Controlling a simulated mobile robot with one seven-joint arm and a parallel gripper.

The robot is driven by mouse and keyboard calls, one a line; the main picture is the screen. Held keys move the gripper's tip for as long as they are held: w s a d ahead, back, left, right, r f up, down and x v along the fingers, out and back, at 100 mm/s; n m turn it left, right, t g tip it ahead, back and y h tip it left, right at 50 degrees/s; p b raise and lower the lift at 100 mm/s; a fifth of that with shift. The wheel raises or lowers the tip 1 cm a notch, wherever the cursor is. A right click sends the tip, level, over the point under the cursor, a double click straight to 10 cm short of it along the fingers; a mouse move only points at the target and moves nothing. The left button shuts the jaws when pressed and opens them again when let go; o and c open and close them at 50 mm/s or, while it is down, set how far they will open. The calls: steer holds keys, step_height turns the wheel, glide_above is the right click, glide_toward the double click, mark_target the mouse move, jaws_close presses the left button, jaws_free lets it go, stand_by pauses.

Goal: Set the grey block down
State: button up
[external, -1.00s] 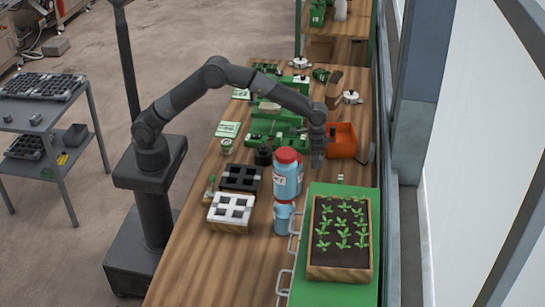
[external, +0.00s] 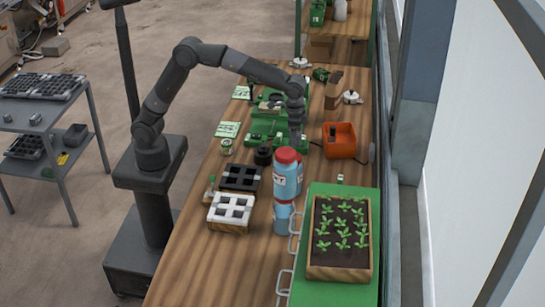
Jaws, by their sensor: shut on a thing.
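My gripper (external: 296,138) points down over the wooden bench, beside the green seeder machine (external: 262,127) and left of the orange bin. It is shut on a small grey thing, which I take to be the grey block. The block is hardly distinguishable from the dark fingers at this size. I cannot tell whether it touches the surface below.
The orange bin (external: 339,147) stands right of my gripper. A blue bottle with a red cap (external: 287,180) stands in front. Black (external: 240,187) and white (external: 232,222) trays are at the left, and a planted seedling box (external: 313,262) is at the right. Some bare wood shows between them.

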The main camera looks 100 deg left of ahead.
steer(key=s+d+r+m, duration=0.1)
steer(key=s+d+r, duration=0.2)
steer(key=s, duration=0.3)
steer(key=s+d+f+m, duration=0.2)
steer(key=s+d+m, duration=0.2)
steer(key=d, duration=0.8)
steer(key=s+d+f+m, duration=0.1)
steer(key=s+d+m, duration=0.25)
steer(key=d, duration=0.75)
steer(key=s+d+f+m, duration=0.2)
steer(key=s+d+m, duration=0.15)
steer(key=d, duration=0.85)
steer(key=s+d+f+m, duration=0.2)
steer(key=s+d+m, duration=0.2)
steer(key=s+d, duration=0.6)
steer(key=s+d+f+m, duration=0.2)
steer(key=s+d+m, duration=0.1)
steer(key=s+d, duration=0.65)
glide_above(187, 276)
step_height(187, 276, down, 6)
steer(key=shift+s+f, duration=0.1)
steer(key=shift+f, duration=2.1)
steer(key=shift+f, duration=0.1)
